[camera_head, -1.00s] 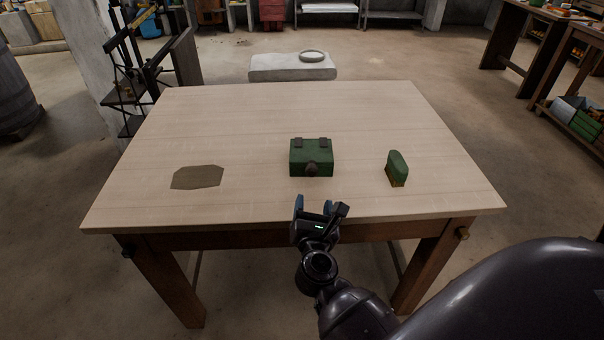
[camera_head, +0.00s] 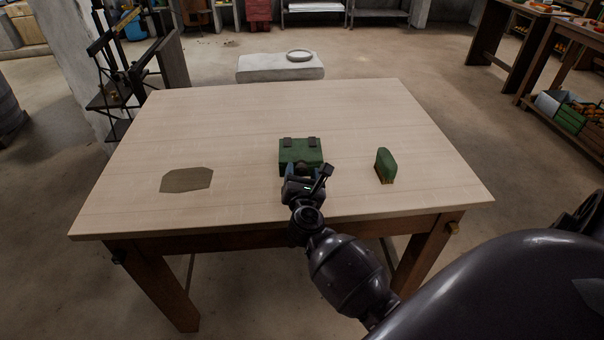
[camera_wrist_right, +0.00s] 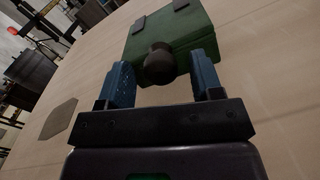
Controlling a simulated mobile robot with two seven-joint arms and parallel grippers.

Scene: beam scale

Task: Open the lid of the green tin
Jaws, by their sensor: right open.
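The green tin (camera_head: 300,150) sits on the wooden table, its lid down, with two dark hinge plates on top toward the far side. A round dark knob (camera_wrist_right: 159,64) is on its near side. My right gripper (camera_head: 303,172) is open just in front of the tin. In the right wrist view its two blue fingers (camera_wrist_right: 162,82) stand on either side of the knob, with gaps visible; whether they touch it cannot be told. In the head view the gripper partly hides the knob. My left gripper is not in view.
A green and tan brush-like block (camera_head: 385,166) stands to the right of the tin. A flat brown-grey patch (camera_head: 187,180) lies on the left of the table (camera_head: 240,110). The table is otherwise clear.

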